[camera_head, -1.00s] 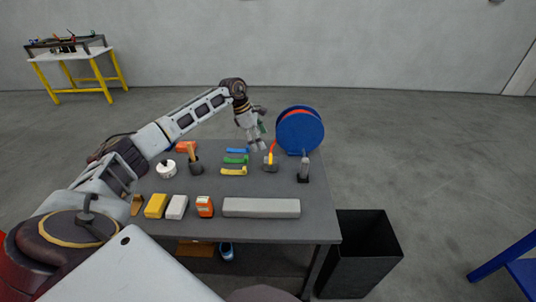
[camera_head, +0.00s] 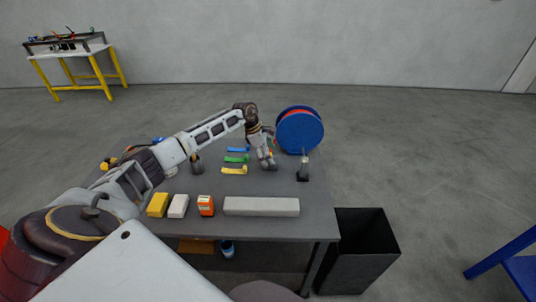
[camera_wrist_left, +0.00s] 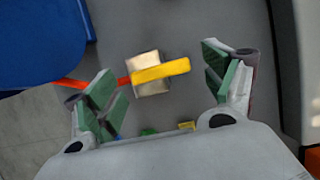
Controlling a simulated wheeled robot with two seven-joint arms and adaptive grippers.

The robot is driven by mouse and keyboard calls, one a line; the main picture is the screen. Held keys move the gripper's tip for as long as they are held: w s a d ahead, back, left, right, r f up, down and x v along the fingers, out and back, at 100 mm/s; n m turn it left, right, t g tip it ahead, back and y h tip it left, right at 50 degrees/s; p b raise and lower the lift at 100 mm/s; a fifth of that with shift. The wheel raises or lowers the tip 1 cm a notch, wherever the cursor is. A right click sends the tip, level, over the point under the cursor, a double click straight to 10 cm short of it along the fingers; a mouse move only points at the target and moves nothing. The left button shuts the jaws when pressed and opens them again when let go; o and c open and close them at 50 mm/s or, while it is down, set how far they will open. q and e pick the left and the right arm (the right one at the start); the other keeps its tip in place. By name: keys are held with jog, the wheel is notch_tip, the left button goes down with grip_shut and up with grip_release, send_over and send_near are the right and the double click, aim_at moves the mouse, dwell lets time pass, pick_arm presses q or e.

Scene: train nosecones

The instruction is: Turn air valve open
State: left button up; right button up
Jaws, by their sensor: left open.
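The air valve shows in the left wrist view as a metallic block (camera_wrist_left: 149,73) with a yellow handle (camera_wrist_left: 161,71) across it. A red hose (camera_wrist_left: 73,84) runs from its left side. My left gripper (camera_wrist_left: 165,80) is open, with its green-padded fingers on either side of the valve and handle, apart from them. In the head view my left gripper (camera_head: 267,162) points down over the table's right part, beside the blue hose reel (camera_head: 300,131), and hides most of the valve. My right gripper is not in view.
A gray table (camera_head: 270,192) holds blue, green and yellow (camera_head: 234,170) handled pieces left of the gripper. A long gray block (camera_head: 261,206) and small boxes line the front. A black bin (camera_head: 358,247) stands beside the table.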

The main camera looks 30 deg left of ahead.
pick_arm(q)
jog(key=shift+c, duration=0.4)
jog(key=c, duration=0.9)
jog(key=shift+c, duration=0.2)
